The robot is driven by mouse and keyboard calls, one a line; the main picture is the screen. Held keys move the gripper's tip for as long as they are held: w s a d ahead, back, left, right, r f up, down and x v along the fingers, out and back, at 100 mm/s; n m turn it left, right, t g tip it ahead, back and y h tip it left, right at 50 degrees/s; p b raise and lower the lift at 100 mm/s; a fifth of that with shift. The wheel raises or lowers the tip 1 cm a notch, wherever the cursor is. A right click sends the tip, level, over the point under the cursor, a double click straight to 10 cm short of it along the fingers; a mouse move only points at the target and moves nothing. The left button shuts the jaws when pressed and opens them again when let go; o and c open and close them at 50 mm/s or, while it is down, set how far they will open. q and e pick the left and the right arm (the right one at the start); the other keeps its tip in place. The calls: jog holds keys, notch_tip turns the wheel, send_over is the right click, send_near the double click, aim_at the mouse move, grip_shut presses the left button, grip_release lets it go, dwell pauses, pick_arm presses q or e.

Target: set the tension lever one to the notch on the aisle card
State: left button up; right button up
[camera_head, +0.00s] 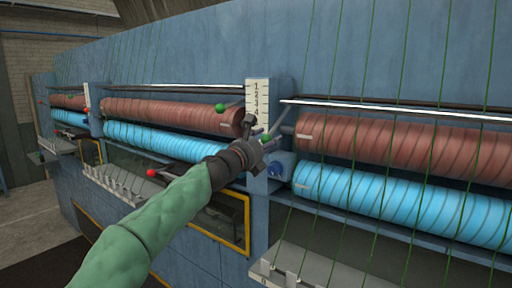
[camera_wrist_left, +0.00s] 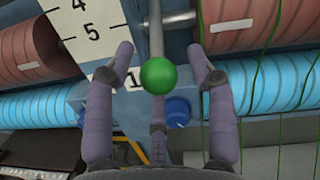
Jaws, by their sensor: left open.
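My left gripper (camera_head: 256,134) is open at the upright between the two roller bays. In the left wrist view its fingers (camera_wrist_left: 161,58) stand on both sides of a green ball knob (camera_wrist_left: 159,76) on a grey lever rod (camera_wrist_left: 155,28); I cannot tell whether they touch it. A "1" label (camera_wrist_left: 134,78) is beside the knob. I make out no aisle card.
Another lever with a green knob (camera_head: 220,107) and one with a red knob (camera_head: 152,173) stick out to the left. Brown rollers (camera_head: 400,149) and blue rollers (camera_head: 410,205) run along both sides, with green yarns in front.

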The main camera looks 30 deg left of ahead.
pick_arm(q)
jog(key=s+f, duration=0.1)
jog(key=s, duration=1)
jog(key=shift+a+f, duration=0.15)
jog(key=shift+f, duration=0.05)
jog(key=shift+s, duration=0.1)
pick_arm(e)
jog(key=shift+r, duration=0.3)
